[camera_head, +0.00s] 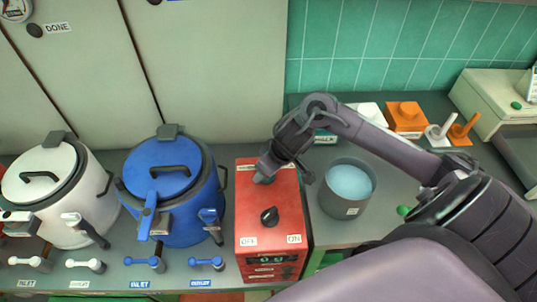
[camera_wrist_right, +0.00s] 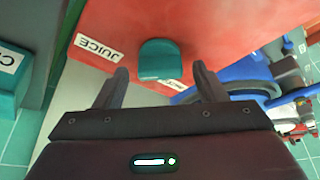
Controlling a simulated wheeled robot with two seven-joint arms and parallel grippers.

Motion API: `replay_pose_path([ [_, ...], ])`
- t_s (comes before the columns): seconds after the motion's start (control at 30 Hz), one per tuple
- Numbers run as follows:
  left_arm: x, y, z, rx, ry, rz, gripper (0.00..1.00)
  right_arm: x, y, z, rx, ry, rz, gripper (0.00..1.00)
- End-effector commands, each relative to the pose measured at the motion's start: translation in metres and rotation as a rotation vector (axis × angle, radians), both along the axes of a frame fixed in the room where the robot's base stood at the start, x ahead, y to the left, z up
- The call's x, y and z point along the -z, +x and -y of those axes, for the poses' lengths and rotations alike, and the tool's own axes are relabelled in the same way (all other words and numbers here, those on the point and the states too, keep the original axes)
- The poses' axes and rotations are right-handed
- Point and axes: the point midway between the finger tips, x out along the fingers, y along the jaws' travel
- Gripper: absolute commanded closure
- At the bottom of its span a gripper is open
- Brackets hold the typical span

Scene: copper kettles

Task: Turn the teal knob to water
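The teal knob (camera_wrist_right: 160,60) stands on the red face of the red box (camera_head: 265,225). In the right wrist view a "JUICE" label (camera_wrist_right: 95,47) lies to its left, and another white label (camera_wrist_right: 167,84), partly cut off and not readable, lies just below it. My right gripper (camera_wrist_right: 160,82) is open, with its two fingers apart on either side below the knob and not closed on it. In the head view my right gripper (camera_head: 266,172) is over the back part of the red box and hides the knob. My left gripper is not in view.
A black knob (camera_head: 269,216) sits between "OFF" and "ON" labels on the box. A blue kettle (camera_head: 172,190) and white kettle (camera_head: 60,190) stand left. A grey pot of light blue liquid (camera_head: 348,185) stands right. Small valves (camera_head: 85,265) line the front.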

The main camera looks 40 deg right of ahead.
Motion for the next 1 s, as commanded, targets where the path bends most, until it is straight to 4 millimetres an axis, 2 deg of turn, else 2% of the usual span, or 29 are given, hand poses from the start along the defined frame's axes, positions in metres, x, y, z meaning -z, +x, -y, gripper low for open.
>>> replay_pose_path([
  [0.03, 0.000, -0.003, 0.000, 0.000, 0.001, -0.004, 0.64, 0.000, 0.000, 0.000, 0.000, 0.000, 0.000, 0.42],
  [0.3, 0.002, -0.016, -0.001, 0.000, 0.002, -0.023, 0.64, 0.000, 0.000, 0.000, 0.000, 0.000, 0.000, 0.78],
  [0.33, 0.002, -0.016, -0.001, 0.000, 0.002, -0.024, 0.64, 0.000, 0.000, 0.000, 0.000, 0.000, 0.000, 0.79],
  [0.67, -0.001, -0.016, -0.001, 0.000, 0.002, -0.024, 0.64, -0.001, 0.000, 0.001, -0.052, -0.001, 0.001, 0.79],
  [1.0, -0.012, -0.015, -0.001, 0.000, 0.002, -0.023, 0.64, -0.003, 0.001, 0.003, -0.296, -0.001, 0.000, 0.79],
])
